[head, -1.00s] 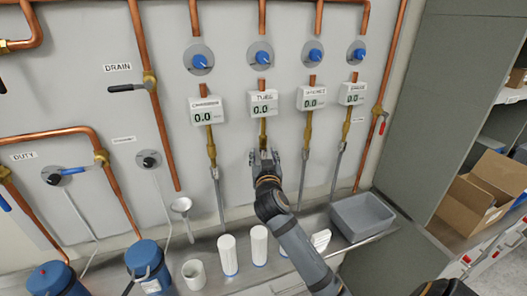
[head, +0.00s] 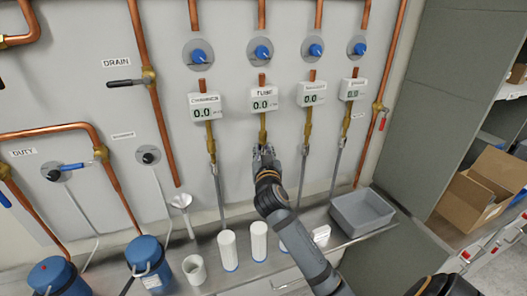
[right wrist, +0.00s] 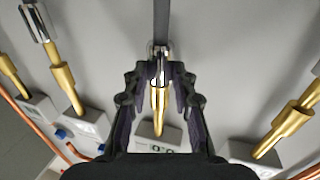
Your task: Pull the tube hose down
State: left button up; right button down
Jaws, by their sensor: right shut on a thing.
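The tube hose (right wrist: 161,22) is a dark grey line ending in a metal collar below the brass fitting under the white TUBE display (head: 264,103). The brass fitting (right wrist: 159,97) shows in the right wrist view between my fingers. My right gripper (head: 264,152) is at this joint, with its fingers on both sides of the collar, shut on the hose end. In the right wrist view the gripper (right wrist: 160,68) hides part of the collar. The hose end still meets the brass fitting. In the head view my arm hides the hose below.
Neighbouring hoses hang close on both sides, such as the CHAMBER hose (head: 218,190). A grey cabinet (head: 455,100) stands at the right.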

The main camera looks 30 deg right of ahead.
notch_tip(320, 180, down, 4)
jog(key=b, duration=0.3)
jog(key=c, duration=1.1)
grip_release()
jog(key=shift+f, duration=0.1)
jog(key=v, duration=0.7)
jog(key=shift+s+a, duration=0.15)
